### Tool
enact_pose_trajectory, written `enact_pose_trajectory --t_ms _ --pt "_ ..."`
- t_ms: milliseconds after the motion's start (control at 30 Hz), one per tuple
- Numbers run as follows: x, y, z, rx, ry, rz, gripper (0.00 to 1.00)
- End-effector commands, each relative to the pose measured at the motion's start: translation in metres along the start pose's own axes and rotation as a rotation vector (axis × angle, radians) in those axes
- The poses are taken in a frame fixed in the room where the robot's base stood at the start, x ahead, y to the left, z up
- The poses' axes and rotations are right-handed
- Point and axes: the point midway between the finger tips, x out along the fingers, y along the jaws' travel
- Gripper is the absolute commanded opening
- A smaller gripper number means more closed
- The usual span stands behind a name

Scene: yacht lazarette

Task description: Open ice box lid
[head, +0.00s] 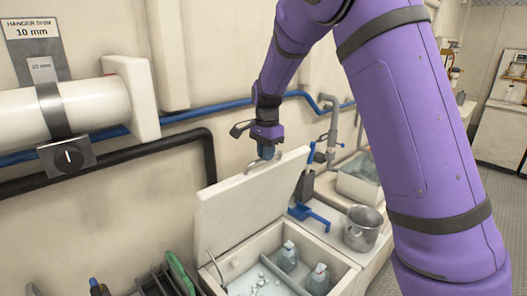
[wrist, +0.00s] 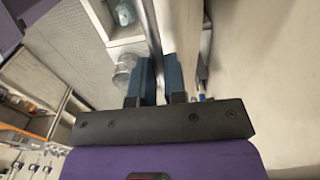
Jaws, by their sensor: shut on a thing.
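The ice box lid (head: 240,208) is a cream panel standing raised and tilted at the back of the ice box (head: 338,283). A curved metal handle (head: 258,166) sits at the lid's top edge. My gripper (head: 266,154) reaches down from above and is shut on this handle. In the wrist view my gripper (wrist: 159,75) has its blue fingers on either side of the metal bar. The ice box interior is uncovered, with ice pieces (head: 258,281) and two clear bottles (head: 288,257) in divided compartments. Part of the handle is hidden by the fingers.
A metal pot (head: 362,229) and a blue tool (head: 309,215) lie on the counter right of the box. A rack with a green board (head: 181,272) stands at the lower left. Blue (head: 210,109) and black pipes (head: 120,160) run along the wall behind.

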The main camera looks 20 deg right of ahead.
Motion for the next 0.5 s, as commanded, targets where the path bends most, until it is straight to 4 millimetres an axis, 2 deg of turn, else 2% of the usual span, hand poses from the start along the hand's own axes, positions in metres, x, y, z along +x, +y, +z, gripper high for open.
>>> enact_pose_trajectory --t_ms 100,133,200,233,500 --pt "-0.0007 -0.0003 -0.0007 0.000 0.002 -0.001 0.00" --pt "-0.0007 -0.0003 -0.0007 0.000 0.002 -0.001 0.19" --pt "-0.0007 -0.0004 -0.0006 0.000 0.001 -0.001 0.35" --pt "-0.0006 -0.0004 -0.0005 0.000 0.001 -0.001 0.38" --pt "-0.0010 -0.0004 -0.0002 0.000 0.001 0.000 0.38"
